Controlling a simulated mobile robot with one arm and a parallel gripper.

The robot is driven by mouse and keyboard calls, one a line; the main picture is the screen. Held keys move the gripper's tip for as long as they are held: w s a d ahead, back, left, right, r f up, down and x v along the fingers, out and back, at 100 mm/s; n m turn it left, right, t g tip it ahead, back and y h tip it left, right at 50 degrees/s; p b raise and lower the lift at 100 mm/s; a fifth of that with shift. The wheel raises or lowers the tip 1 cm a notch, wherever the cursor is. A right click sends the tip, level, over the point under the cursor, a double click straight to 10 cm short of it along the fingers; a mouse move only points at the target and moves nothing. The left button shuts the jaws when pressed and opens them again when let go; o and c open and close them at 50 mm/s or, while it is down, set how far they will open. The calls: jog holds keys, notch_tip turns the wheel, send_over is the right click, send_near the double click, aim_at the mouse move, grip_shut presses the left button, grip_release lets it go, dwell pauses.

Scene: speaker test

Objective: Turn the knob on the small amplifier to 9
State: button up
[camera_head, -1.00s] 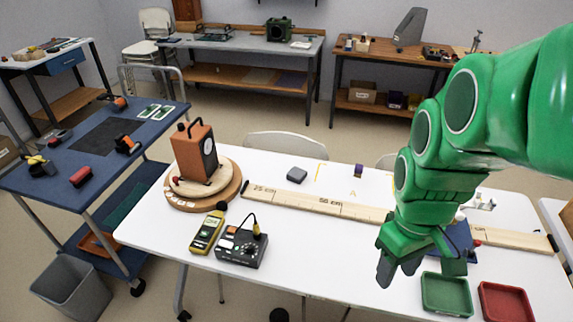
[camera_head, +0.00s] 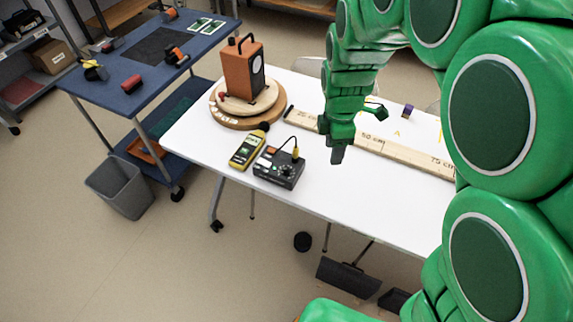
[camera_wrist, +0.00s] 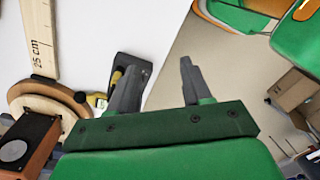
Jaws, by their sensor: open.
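The small amplifier (camera_head: 270,174) is a dark box on the white table's near edge, with a yellow plug and cable on top. Its dark round knob (camera_head: 287,170) is on the top panel; its pointer and numbers are too small to read. My gripper (camera_head: 338,156) is to the right of the amplifier, above the table, pointing down and apart from it. In the wrist view my gripper (camera_wrist: 158,82) has its two fingers spread with nothing between them. The amplifier (camera_wrist: 124,60) shows there partly behind the left finger; its knob is hidden.
A yellow sound meter (camera_head: 244,153) lies just left of the amplifier. An orange speaker (camera_head: 238,78) stands on a round wooden turntable (camera_head: 226,117) behind. A wooden ruler (camera_head: 385,150) runs along the table to the right. The table's front edge is close to the amplifier.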

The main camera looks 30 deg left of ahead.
aim_at(286, 168)
jog(key=a+f+n, duration=0.2)
jog(key=a, duration=0.2)
jog(key=a+f+n, duration=0.3)
jog(key=a, duration=0.1)
jog(key=a+f+n, duration=0.2)
jog(key=a+f, duration=0.1)
jog(key=a, duration=0.2)
jog(key=shift+w+n, duration=0.1)
jog(key=shift+n, duration=0.3)
jog(key=shift+f, duration=3.8)
jog(key=shift+c, duration=0.3)
grip_shut()
